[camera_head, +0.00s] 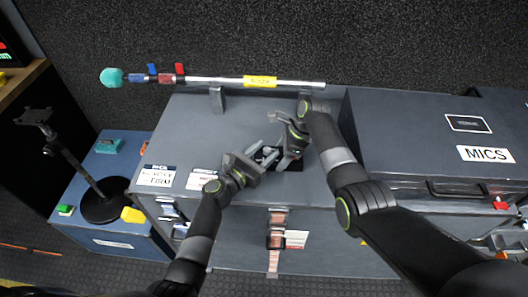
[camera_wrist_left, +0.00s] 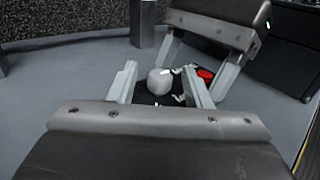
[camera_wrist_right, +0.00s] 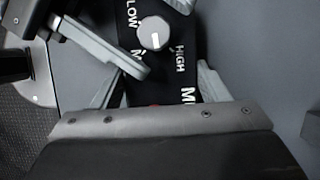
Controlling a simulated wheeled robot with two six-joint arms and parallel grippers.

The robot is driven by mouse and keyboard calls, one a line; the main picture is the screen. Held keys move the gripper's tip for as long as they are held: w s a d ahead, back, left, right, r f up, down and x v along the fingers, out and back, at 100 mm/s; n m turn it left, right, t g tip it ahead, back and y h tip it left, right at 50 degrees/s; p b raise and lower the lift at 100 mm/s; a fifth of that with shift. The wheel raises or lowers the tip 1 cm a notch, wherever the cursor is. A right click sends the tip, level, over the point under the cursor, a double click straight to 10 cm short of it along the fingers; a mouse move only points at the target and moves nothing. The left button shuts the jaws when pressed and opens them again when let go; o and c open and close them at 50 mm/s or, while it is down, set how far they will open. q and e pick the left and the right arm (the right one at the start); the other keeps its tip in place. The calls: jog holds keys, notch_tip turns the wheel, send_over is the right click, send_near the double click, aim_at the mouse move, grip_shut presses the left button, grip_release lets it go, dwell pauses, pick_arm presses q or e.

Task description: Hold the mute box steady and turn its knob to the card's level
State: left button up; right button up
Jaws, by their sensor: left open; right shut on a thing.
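The black mute box (camera_wrist_right: 178,75) lies on the grey case top. It has a pale round knob (camera_wrist_right: 153,33) and the words LOW, HIGH and a partly hidden M label. The knob's white mark points toward the bottom of the right wrist view. My right gripper (camera_head: 284,155) is shut on the box. My left gripper (camera_head: 264,160) is open, and in the left wrist view its fingers stand either side of the knob (camera_wrist_left: 160,82); contact is unclear. A red part (camera_wrist_left: 206,75) shows on the box. Two white cards (camera_head: 156,176) (camera_head: 202,179) lie at left; their print is unclear.
A boom pole (camera_head: 225,82) with a teal end lies along the back of the case. A dark MICS case (camera_head: 430,130) stands at right. A blue box (camera_head: 110,230) with a black stand (camera_head: 103,205) is at left.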

pick_arm(q)
jog(key=shift+c, duration=0.3)
grip_shut()
jog(key=shift+d+n+t+y, duration=0.1)
jog(key=shift+n+t+y, duration=0.6)
jog(key=shift+y, duration=0.4)
jog(key=shift+o, duration=0.3)
grip_release()
jog(key=shift+s, duration=0.1)
jog(key=v, duration=1.2)
